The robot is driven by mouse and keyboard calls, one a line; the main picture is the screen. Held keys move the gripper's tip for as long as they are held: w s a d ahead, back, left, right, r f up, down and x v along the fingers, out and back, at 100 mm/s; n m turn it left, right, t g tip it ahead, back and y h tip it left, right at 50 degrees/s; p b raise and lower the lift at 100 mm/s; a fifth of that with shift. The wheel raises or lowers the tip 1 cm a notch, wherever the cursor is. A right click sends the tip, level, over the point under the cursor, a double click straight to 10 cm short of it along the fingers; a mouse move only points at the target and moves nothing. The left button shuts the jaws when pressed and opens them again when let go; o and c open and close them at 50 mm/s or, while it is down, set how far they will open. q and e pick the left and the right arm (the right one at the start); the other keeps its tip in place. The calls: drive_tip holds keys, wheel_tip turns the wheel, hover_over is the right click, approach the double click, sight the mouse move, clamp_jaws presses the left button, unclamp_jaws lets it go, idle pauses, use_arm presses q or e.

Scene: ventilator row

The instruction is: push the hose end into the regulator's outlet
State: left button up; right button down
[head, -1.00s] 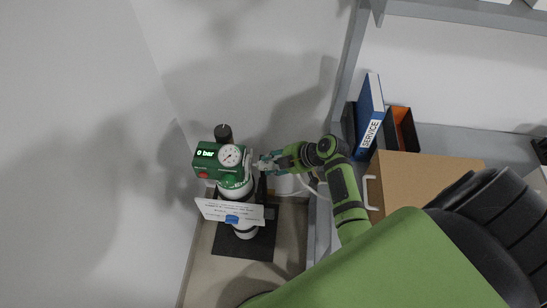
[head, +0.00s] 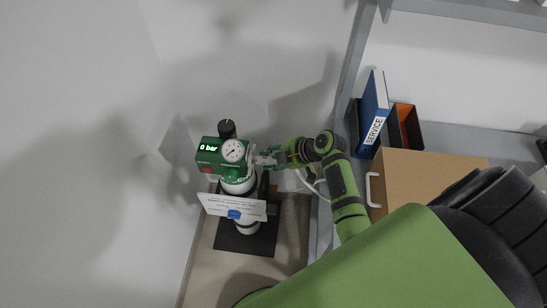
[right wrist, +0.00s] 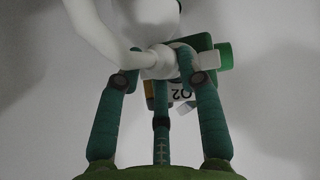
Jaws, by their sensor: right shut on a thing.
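The green regulator (head: 209,157) sits on top of a gas cylinder (head: 246,226), with a "0 bar" display and a round gauge (head: 233,150). My right gripper (head: 262,160) is close beside the regulator's right side. In the right wrist view its fingers (right wrist: 157,78) are shut around the white hose end (right wrist: 155,60). The white hose (right wrist: 92,28) bends away to the upper left. The regulator's green body (right wrist: 200,43) shows behind the hose end. The outlet is hidden, so I cannot tell whether the hose end is in it. My left gripper is not in view.
A white card (head: 222,206) hangs in front of the cylinder, which stands on a dark base plate (head: 262,245). Walls rise close behind and left. A brown box (head: 430,175), a blue service binder (head: 373,108) and an orange-black holder (head: 405,127) are on the right.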

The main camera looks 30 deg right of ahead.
drive_tip(key=shift+w+a, duration=0.25)
drive_tip(key=shift+a, duration=0.1)
drive_tip(key=shift+w+a+r, duration=0.1)
drive_tip(key=shift+a+r, duration=0.05)
drive_tip(key=shift+a, duration=0.05)
idle(0.8)
drive_tip(key=c, duration=0.7)
unclamp_jaws()
drive_tip(key=shift+c, duration=0.2)
drive_tip(key=shift+w+a, duration=0.1)
drive_tip(key=shift+a, duration=0.05)
drive_tip(key=shift+d, duration=0.2)
drive_tip(key=shift+s+d, duration=0.2)
drive_tip(key=shift+s, duration=0.1)
drive_tip(key=v, duration=1.1)
drive_tip(key=shift+r, duration=0.2)
drive_tip(key=shift+a, duration=0.1)
